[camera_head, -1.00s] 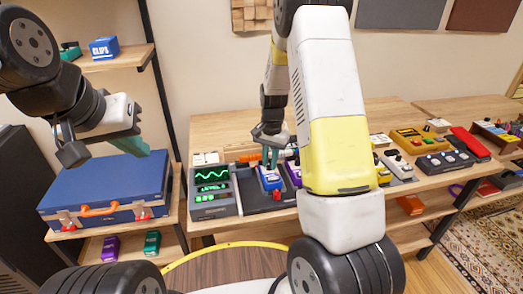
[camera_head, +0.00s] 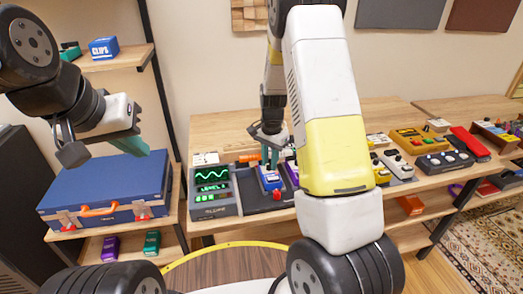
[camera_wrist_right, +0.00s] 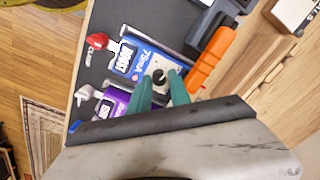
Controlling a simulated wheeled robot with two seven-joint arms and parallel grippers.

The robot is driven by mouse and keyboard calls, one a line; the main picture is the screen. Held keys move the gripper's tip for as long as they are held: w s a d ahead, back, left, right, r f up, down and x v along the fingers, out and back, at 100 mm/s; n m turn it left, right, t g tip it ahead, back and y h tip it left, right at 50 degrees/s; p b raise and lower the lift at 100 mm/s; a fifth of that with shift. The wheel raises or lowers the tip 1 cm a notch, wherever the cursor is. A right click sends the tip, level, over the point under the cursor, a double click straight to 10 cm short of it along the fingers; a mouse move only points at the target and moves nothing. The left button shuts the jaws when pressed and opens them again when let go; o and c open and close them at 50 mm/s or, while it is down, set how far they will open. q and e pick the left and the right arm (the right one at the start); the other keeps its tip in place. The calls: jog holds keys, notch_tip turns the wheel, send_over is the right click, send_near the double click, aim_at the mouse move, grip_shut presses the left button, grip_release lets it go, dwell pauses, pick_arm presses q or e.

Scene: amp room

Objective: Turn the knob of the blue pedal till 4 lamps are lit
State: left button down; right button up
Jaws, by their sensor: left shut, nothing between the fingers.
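The blue pedal (camera_head: 270,180) lies on the dark board on the table, and the right wrist view shows it from above (camera_wrist_right: 140,58). Its small black knob (camera_wrist_right: 159,76) sits on a pale plate. My right gripper (camera_head: 272,156) is over the pedal, pointing down. In the right wrist view its teal fingertips (camera_wrist_right: 160,82) are apart, one on each side of the knob, with small gaps showing. The grey meter unit (camera_head: 222,205) beside it shows a green wave and a level display (camera_head: 213,187); its lit lamps are too small to count surely. My left gripper (camera_head: 140,146) is shut and empty.
A purple pedal (camera_wrist_right: 112,104) stands close beside the blue one, and an orange piece (camera_wrist_right: 212,62) lies on its other side. A red plug (camera_wrist_right: 97,41) is at the board's edge. A blue case (camera_head: 105,188) rests on the left shelf, below my left gripper.

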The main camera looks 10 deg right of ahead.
jog(key=shift+o, duration=1.2)
